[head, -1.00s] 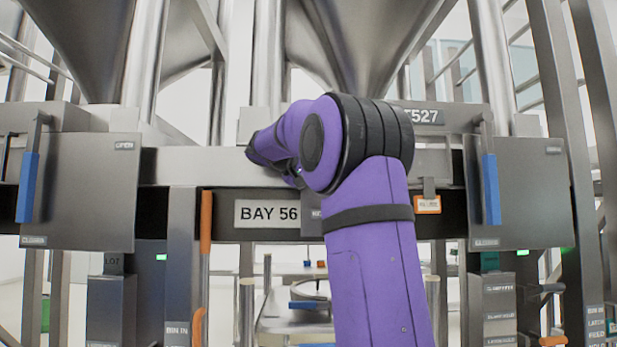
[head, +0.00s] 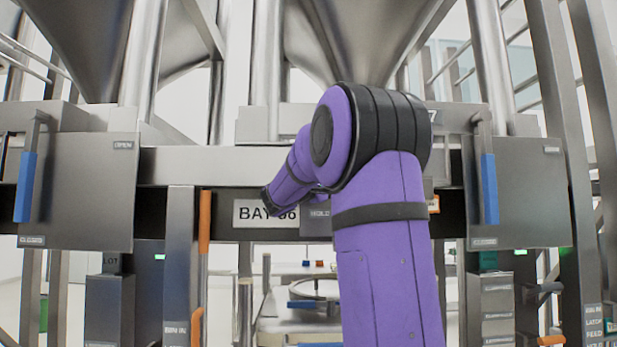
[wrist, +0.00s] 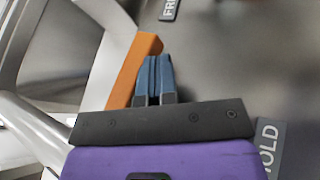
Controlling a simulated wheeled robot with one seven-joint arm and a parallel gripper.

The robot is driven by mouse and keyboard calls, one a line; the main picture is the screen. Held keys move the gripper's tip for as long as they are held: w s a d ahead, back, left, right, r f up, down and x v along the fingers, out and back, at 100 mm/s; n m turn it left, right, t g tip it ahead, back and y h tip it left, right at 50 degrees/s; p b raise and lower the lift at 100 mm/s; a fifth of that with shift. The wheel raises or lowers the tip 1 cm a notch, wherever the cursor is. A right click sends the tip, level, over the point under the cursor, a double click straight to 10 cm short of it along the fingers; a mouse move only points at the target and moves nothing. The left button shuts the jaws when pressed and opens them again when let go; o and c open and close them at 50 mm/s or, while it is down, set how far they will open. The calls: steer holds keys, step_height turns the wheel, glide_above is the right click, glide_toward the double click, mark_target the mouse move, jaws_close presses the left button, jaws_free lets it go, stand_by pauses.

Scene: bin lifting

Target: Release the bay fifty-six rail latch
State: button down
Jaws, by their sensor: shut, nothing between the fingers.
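In the wrist view an orange lever-like bar (wrist: 131,72) stands just left of my gripper (wrist: 157,62). My gripper's blue fingers are shut together and empty. Whether they touch the bar cannot be told. Labels reading FRE (wrist: 169,9), cut off, and HOLD (wrist: 269,147) lie on the grey plate. My fingers are not distinguishable in the head view.
Grey panels with blue handles stand left (head: 25,187) and right (head: 490,188). Steel hoppers and posts fill the upper background. A cart-like frame (head: 297,325) stands below the rail.

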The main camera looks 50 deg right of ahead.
steer(key=shift+s+d+r+n+h, duration=0.2)
steer(key=shift+r+n+h, duration=0.1)
steer(key=shift+n+h, duration=0.4)
steer(key=shift+f, duration=0.1)
